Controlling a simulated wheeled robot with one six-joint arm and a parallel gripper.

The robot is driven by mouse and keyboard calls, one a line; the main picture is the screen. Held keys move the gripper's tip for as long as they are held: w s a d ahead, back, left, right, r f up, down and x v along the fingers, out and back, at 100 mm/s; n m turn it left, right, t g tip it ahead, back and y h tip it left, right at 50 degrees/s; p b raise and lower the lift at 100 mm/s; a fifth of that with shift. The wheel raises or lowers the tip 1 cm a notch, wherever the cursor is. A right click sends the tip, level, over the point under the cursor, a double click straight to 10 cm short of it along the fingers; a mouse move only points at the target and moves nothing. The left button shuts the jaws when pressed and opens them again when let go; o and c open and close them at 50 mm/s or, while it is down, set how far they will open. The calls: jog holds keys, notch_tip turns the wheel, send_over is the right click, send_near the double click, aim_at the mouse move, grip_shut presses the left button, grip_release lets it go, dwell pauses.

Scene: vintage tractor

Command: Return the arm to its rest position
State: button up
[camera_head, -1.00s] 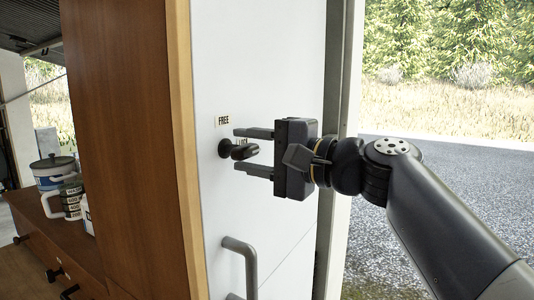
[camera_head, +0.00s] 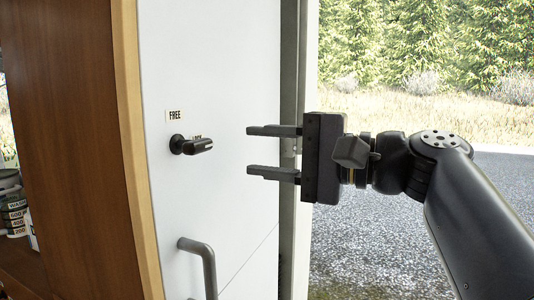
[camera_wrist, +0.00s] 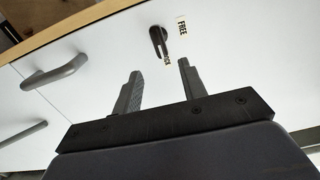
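My gripper (camera_head: 274,152) is open and empty, its two fingers pointing left toward the white door (camera_head: 222,60). A dark latch knob (camera_head: 192,145) sits on the door, to the left of the fingertips and apart from them. In the wrist view my gripper (camera_wrist: 160,77) also shows open, with the latch knob (camera_wrist: 158,41) beyond the fingers and nothing between them. My arm reaches in from the lower right in the head view.
A "FREE" label (camera_head: 175,115) is above the knob. A grey door handle (camera_head: 205,262) sticks out below. Open gravel (camera_head: 370,245) lies at the right.

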aim_at(208, 146)
jog(key=shift+a, duration=0.1)
jog(key=p+x, duration=0.3)
jog(key=x, duration=0.7)
jog(key=shift+w+a+r, duration=0.1)
jog(key=shift+w+a, duration=0.05)
jog(key=shift+a, duration=0.15)
dwell(0.3)
